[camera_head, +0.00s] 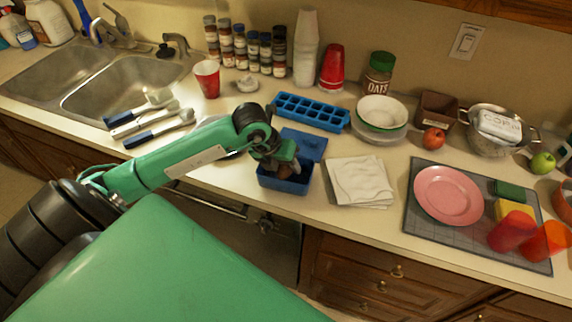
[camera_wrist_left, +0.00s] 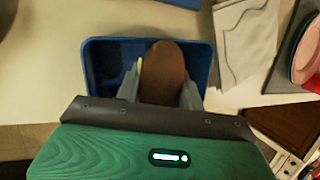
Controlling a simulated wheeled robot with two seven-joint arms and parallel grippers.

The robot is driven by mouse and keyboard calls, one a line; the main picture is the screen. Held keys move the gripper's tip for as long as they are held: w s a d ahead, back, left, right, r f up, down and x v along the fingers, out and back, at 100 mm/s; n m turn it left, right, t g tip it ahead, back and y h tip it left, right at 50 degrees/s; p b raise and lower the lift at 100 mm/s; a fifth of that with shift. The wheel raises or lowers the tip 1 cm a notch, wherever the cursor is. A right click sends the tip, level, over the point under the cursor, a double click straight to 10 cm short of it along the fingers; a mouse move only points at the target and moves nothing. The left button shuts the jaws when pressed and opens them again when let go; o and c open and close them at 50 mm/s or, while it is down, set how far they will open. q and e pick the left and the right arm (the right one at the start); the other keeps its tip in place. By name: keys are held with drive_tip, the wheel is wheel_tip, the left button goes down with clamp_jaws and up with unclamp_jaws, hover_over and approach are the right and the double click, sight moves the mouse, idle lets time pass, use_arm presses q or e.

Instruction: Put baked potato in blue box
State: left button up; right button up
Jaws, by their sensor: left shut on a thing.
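The blue box (camera_head: 296,184) stands open near the counter's front edge, left of the white napkins. It also shows in the left wrist view (camera_wrist_left: 99,60). The baked potato (camera_wrist_left: 162,72) is brown and oval. My left gripper (camera_head: 280,166) is shut on it, with one finger on each side. In the wrist view the potato overlaps the box opening; in the head view the gripper is at the box and its fingertips are mostly hidden. I cannot tell whether the potato touches the box floor. My right gripper is not in view.
A blue lid (camera_head: 304,143) lies behind the box, with a blue ice tray (camera_head: 311,111) beyond it. White napkins (camera_head: 360,181) lie to the right. A pink plate (camera_head: 449,194) sits on a grey mat (camera_head: 420,232). Brushes (camera_head: 158,130) lie by the sink.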

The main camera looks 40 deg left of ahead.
use_arm(q)
drive_tip(key=o, duration=1.2)
drive_tip(key=shift+c, duration=0.2)
drive_tip(key=shift+r+p, duration=0.15)
drive_tip(key=shift+p, duration=0.15)
drive_tip(key=shift+r+p, duration=0.5)
drive_tip(key=shift+r, duration=0.15)
drive_tip(key=b+v, duration=0.3)
drive_tip(key=v, duration=0.8)
drive_tip(key=shift+s+r, duration=0.15)
drive_tip(key=shift+s, duration=0.1)
drive_tip(key=shift+a, duration=0.1)
